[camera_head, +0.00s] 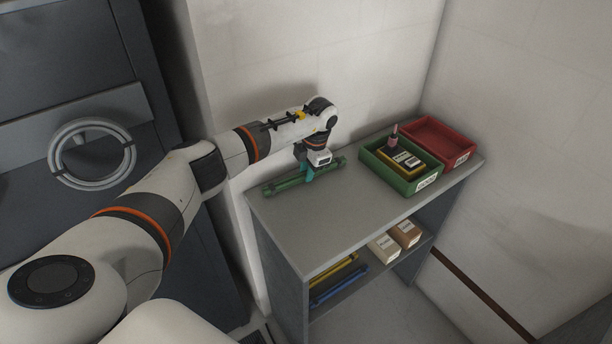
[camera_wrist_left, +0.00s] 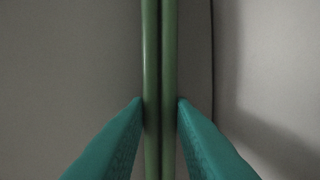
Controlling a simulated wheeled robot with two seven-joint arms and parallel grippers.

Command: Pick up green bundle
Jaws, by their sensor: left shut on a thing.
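The green bundle (camera_head: 290,182) is a set of long thin green rods near the back left edge of the shelf unit's top. My left gripper (camera_head: 308,176) reaches down over it from above, with teal fingers on either side of its middle. In the left wrist view the green bundle (camera_wrist_left: 160,60) runs upright through the picture, and the two teal fingertips of my left gripper (camera_wrist_left: 160,102) press against its sides. The left gripper is shut on it. I cannot tell whether the bundle touches the surface. My right gripper is not in view.
The grey shelf unit (camera_head: 362,215) has a green tray (camera_head: 397,183) holding small items and a red tray (camera_head: 462,158) at its right. A lower shelf holds two small boxes and yellow and blue rods. Walls stand close behind. The middle of the top is clear.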

